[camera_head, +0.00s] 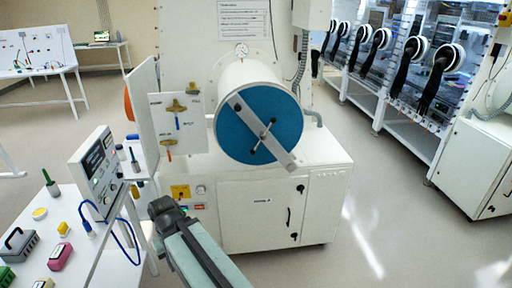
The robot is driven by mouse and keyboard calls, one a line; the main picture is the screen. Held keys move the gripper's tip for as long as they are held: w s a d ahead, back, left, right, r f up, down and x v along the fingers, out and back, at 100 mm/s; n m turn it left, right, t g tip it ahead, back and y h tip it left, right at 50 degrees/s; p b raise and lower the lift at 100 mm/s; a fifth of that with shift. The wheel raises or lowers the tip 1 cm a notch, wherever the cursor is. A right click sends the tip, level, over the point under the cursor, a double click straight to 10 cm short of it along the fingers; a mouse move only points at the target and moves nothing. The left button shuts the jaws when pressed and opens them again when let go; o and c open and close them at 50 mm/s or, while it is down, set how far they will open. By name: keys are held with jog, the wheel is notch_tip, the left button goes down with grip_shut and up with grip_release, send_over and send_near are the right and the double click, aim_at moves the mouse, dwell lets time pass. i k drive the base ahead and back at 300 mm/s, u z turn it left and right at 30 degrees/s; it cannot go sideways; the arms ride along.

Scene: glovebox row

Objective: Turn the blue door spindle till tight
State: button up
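The blue round door (287,111) closes the front end of a white cylindrical chamber in the middle of the head view. A grey bar lies diagonally across the door. The spindle (263,135) sits at the bar's middle, with a thin cross handle that has dark ends, tilted from upper right to lower left. My arm reaches up from the bottom edge, and my gripper (161,207) is the dark end of it, below and left of the door, apart from the spindle. Its fingers are too small and dark to tell open from shut.
A white cabinet (262,215) carries the chamber. At the lower left, a bench holds a meter box (97,165) and small items. Gloveboxes (400,65) line the right, with clear floor (380,220) before them.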

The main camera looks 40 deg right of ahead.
aim_at(263, 137)
jog(key=u, duration=0.15)
jog(key=k, duration=0.85)
jog(key=u, duration=0.1)
jog(key=i, duration=0.8)
jog(key=z, duration=0.45)
jog(key=i, duration=1.25)
jog(key=u, duration=0.85)
